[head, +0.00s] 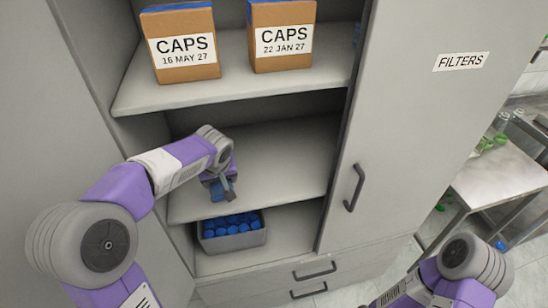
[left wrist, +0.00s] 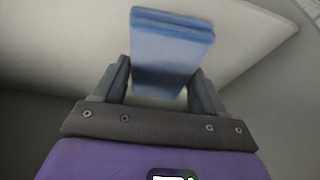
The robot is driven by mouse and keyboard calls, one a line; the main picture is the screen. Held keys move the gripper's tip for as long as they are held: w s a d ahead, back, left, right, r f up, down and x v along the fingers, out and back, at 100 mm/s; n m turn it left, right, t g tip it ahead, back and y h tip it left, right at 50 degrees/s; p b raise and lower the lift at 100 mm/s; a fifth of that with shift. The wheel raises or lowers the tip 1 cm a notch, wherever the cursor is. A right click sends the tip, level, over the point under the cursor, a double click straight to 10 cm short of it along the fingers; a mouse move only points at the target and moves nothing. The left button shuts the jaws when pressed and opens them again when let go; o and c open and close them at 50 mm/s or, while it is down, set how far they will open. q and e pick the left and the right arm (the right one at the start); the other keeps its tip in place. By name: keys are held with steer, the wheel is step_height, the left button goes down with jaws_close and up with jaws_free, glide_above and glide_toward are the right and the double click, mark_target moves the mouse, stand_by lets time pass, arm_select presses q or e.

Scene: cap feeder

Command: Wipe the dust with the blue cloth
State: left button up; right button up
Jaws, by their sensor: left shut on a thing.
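My left gripper (head: 222,188) is at the front left part of the middle shelf (head: 285,155) in the open cabinet. It is shut on the blue cloth (head: 216,190), a small folded pad. In the left wrist view, the cloth (left wrist: 172,50) sits between the two fingers of my left gripper (left wrist: 162,82) and sticks out beyond them over a pale shelf surface (left wrist: 255,45). I cannot tell whether the cloth touches the shelf. I cannot make out any dust. My right arm shows at the lower right, but its gripper is out of view.
Two cardboard CAPS boxes (head: 181,45) (head: 282,38) stand on the upper shelf (head: 230,85). A grey bin (head: 233,243) of blue caps stands on the bottom shelf. The closed FILTERS door (head: 420,130) is to the right. The middle shelf right of my gripper looks clear.

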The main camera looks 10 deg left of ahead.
arm_select(q)
steer(key=shift+r+p, duration=0.85)
steer(key=shift+r, duration=0.65)
steer(key=shift+f, duration=0.1)
